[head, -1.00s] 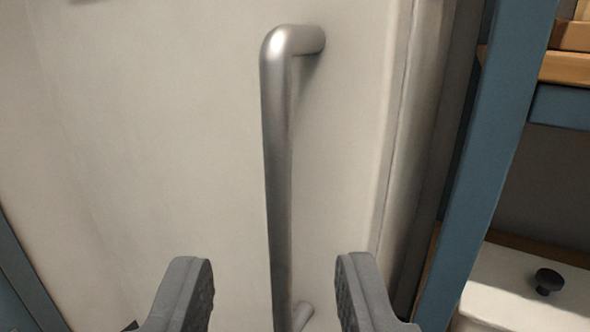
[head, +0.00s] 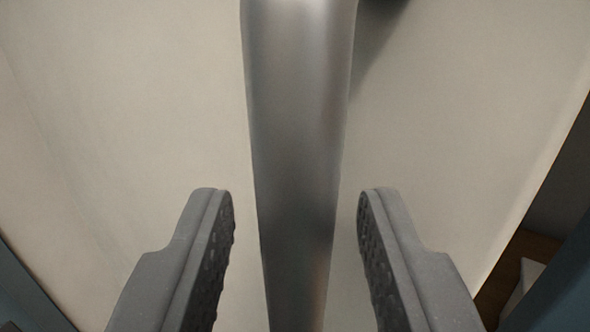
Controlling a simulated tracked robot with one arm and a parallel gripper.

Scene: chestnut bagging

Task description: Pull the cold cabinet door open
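The cold cabinet door (head: 140,110) is a pale cream panel that fills most of the head view. Its handle (head: 298,120) is a thick, upright grey metal bar that runs down the middle of the picture. The handle's top end is cut off by the upper edge of the picture, and its lower end is out of view. My gripper (head: 296,205) is open, with one finger on each side of the bar. A gap shows between the bar and each finger.
A dark space with a brown surface and a small white thing (head: 527,270) shows past the door's right edge. A blue upright (head: 560,285) stands at the lower right. A blue strip (head: 25,295) shows at the lower left.

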